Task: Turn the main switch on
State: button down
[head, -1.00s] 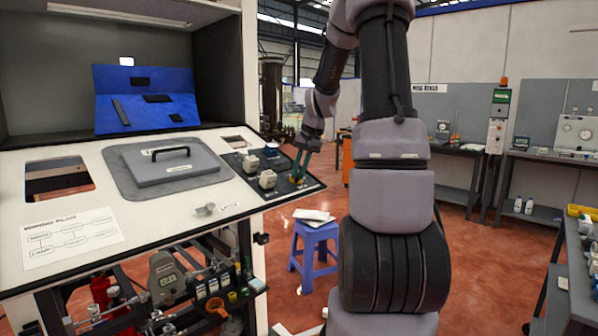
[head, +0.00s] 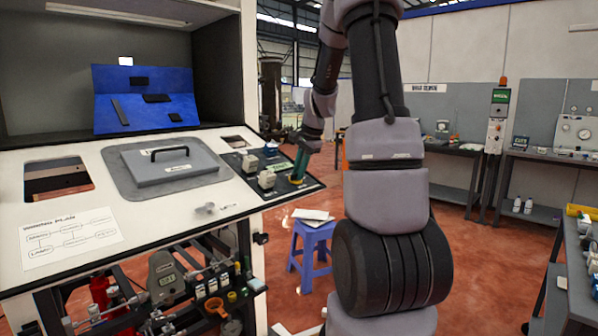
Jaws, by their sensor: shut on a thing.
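The main switch (head: 296,180) looks like a small yellow-based knob at the right end of the dark control panel (head: 312,185). The panel is set in the sloped white top of the machine. My gripper (head: 299,171) comes down on it from above, with its green fingers shut on the switch. The fingers hide most of the knob, so its turned position cannot be told.
Two pale switch blocks (head: 266,179) stand on the panel just left of my gripper. A grey lid with a black handle (head: 172,164) lies on the machine top. A blue stool (head: 312,245) with papers stands below right.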

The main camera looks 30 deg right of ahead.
dwell(0.4)
jog(key=c, duration=0.9)
grip_release()
jog(key=v, duration=1.1)
jog(key=s+a+r+n+t, duration=0.1)
jog(key=s+a+n, duration=0.2)
jog(key=s+a, duration=0.2)
jog(key=s+a+r+n+t, duration=0.1)
jog(key=s+a+r+n, duration=0.1)
jog(key=s+a, duration=0.4)
jog(key=s+a+r+n+t, duration=0.1)
jog(key=s+a+n, duration=0.3)
jog(key=s, duration=0.8)
jog(key=shift+s+a+r+n+y, duration=0.15)
jog(key=shift+a+n+y, duration=0.2)
jog(key=shift+a, duration=0.7)
